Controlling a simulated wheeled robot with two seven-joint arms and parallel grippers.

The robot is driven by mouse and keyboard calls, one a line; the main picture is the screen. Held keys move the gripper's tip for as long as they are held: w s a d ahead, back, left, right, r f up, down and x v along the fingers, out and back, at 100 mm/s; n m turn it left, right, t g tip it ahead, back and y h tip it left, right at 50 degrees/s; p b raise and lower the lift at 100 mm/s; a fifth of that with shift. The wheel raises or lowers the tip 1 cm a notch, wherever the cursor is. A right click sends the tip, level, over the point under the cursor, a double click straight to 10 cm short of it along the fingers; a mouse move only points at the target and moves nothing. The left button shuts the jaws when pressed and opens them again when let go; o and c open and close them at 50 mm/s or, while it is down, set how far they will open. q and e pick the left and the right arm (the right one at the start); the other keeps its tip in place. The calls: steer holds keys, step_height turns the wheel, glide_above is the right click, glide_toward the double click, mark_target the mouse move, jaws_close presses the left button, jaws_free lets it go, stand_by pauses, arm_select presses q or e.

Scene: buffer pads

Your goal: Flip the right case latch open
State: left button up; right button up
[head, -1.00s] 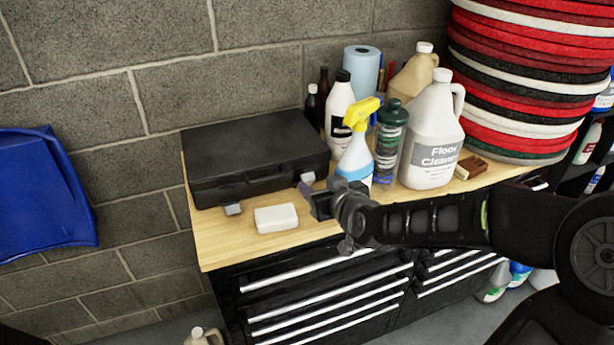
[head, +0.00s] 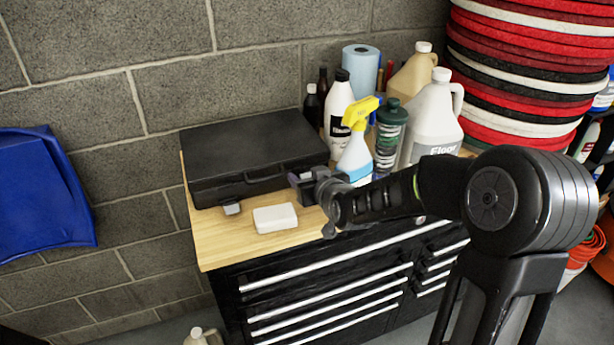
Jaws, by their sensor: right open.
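A black case (head: 250,150) lies shut on the left of the wooden worktop, its handle side facing me. Its left latch (head: 232,209) is a small grey tab hanging at the lower front edge. My right gripper (head: 300,181) is at the case's front right corner, where the right latch is hidden behind it. The gripper is open; I cannot tell whether its fingers touch the latch. My left gripper is not in view.
A white block (head: 275,217) lies on the worktop (head: 222,245) just left of my right gripper. A spray bottle (head: 356,150), a green bottle (head: 390,135) and a floor cleaner jug (head: 433,115) stand close behind the arm. Stacked red pads (head: 520,70) rise at the right.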

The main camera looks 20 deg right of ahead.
steer(key=shift+c, duration=0.5)
jaws_close()
steer(key=f+t+b, duration=0.1)
steer(key=b, duration=0.6)
steer(key=s+t+b, duration=0.1)
steer(key=t+b, duration=0.1)
steer(key=b, duration=0.5)
steer(key=s+f+t+b, duration=0.1)
steer(key=t+b, duration=0.1)
steer(key=b, duration=0.5)
steer(key=shift+a+f+b, duration=0.1)
steer(key=shift+f+b, duration=0.25)
steer(key=shift+r+t+b, duration=0.2)
steer(key=shift+t+b, duration=0.1)
steer(key=shift+r, duration=0.1)
steer(key=shift+o, duration=0.5)
jaws_free()
steer(key=shift+s, duration=0.1)
